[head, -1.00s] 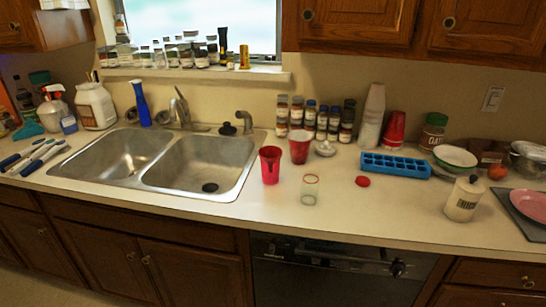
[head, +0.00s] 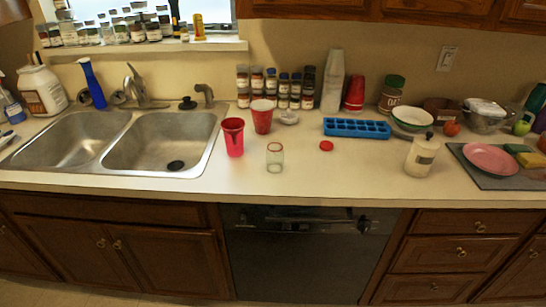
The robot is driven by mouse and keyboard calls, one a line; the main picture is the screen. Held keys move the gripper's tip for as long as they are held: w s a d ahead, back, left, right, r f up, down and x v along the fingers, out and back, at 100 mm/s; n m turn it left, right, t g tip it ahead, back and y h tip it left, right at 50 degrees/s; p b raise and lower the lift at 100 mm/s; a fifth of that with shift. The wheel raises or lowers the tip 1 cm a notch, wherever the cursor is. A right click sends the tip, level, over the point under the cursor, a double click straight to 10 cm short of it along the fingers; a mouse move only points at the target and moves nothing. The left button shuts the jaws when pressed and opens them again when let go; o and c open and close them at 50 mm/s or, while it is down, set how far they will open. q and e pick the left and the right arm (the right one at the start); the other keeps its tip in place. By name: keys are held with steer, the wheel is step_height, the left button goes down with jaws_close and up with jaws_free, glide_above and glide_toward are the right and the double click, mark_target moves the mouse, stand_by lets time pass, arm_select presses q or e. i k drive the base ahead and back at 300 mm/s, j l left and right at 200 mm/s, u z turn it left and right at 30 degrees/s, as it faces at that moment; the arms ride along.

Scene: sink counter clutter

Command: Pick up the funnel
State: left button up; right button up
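I cannot make out a funnel for certain in the head view. A tapered pinkish-red cup-like thing (head: 233,140) stands upright on the counter just right of the sink. A red cup with a pale inside (head: 262,116) stands behind it to the right. A small clear glass jar (head: 275,158) stands in front, near the counter edge. A small whitish object (head: 289,118) lies behind the jar; its shape is too small to tell. Neither of my grippers is in view.
The double sink (head: 157,140) is at left, with a blue bottle (head: 92,84) behind it. The front middle counter (head: 330,180) is clear.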

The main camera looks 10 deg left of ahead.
mark_target(233, 125)
steer(key=i+l+u, duration=0.2)
steer(key=i+u, duration=0.15)
steer(key=i+l+u, duration=0.25)
steer(key=u, duration=0.15)
steer(key=i, duration=0.05)
